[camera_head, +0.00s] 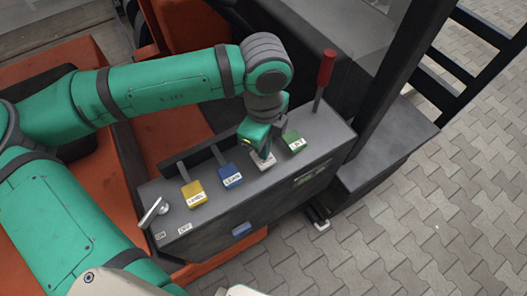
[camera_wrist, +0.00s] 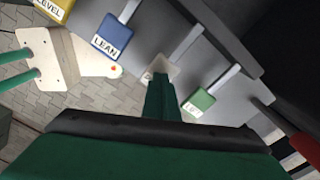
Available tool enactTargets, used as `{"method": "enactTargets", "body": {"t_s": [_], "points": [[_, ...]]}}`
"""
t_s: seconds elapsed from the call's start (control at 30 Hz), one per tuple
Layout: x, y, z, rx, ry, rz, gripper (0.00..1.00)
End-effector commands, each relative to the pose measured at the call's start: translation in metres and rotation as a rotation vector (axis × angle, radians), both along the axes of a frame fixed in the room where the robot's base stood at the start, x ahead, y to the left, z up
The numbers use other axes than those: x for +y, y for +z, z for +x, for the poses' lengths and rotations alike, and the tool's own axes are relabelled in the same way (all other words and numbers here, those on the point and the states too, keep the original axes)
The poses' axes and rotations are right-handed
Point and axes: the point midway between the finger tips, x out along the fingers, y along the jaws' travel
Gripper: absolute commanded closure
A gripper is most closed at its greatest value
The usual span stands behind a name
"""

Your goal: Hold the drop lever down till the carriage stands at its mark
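A grey console (camera_head: 225,205) carries a row of levers with coloured plates. A pale plate lever (camera_head: 263,162) stands between the blue and green ones; its label is covered by my gripper, so I cannot read it. My gripper (camera_head: 265,150) points down onto this pale plate and appears to touch it. In the wrist view the pale plate (camera_wrist: 160,68) shows at the tip of my gripper (camera_wrist: 160,76), whose fingers look closed together as one narrow piece. I cannot make out the carriage's mark in either view.
Beside it are the yellow lever (camera_head: 194,194), blue lever (camera_head: 231,176) marked LEAN in the wrist view, and green lever (camera_head: 294,142). A red-handled lever (camera_head: 326,68) rises at the right end. A silver switch (camera_head: 153,212) sits at the left end. Paving (camera_head: 420,220) is clear.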

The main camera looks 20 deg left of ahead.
Motion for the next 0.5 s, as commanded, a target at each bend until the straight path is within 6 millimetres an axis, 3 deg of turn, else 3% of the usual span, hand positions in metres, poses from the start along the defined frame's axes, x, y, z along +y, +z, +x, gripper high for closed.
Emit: {"method": "enactTargets", "body": {"t_s": [0.5], "points": [[-0.001,-0.016,0.0,0.001,-0.001,-0.001,1.0]]}}
